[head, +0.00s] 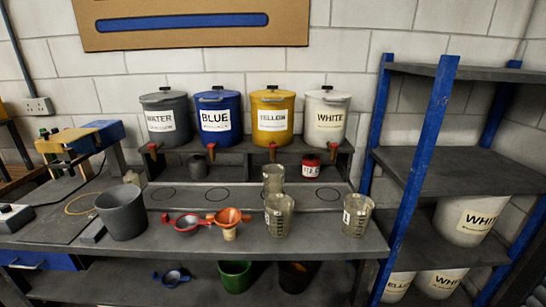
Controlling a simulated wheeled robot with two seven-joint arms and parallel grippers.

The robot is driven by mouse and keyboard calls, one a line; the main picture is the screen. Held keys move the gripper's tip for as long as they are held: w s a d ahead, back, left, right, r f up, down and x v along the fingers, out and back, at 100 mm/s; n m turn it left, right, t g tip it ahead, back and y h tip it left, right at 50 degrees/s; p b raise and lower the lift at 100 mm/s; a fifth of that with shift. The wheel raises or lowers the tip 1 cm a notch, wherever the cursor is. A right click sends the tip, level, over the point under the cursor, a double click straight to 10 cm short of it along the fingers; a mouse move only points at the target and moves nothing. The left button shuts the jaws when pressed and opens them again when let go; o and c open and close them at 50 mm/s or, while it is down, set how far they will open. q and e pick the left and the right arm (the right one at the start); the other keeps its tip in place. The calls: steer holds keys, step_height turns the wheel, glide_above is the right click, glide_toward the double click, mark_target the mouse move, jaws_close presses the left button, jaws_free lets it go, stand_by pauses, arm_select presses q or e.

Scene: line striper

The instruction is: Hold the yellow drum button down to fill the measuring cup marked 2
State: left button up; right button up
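The yellow drum (272,115), labelled YELLOW, stands on the raised shelf between the blue and white drums. A small red part (272,147) shows at the shelf front below it; I cannot tell whether this is its button. Three clear measuring cups are on the bench: one stands at the back (272,178) below the yellow drum, one in front of it (279,218), and one to the right (357,217). Their number marks are too small to read, and I cannot tell whether they hold liquid. Neither of my grippers is in view.
Grey water (166,118), blue (217,110) and white (326,118) drums share the shelf. A blue-posted rack (416,160) stands right.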

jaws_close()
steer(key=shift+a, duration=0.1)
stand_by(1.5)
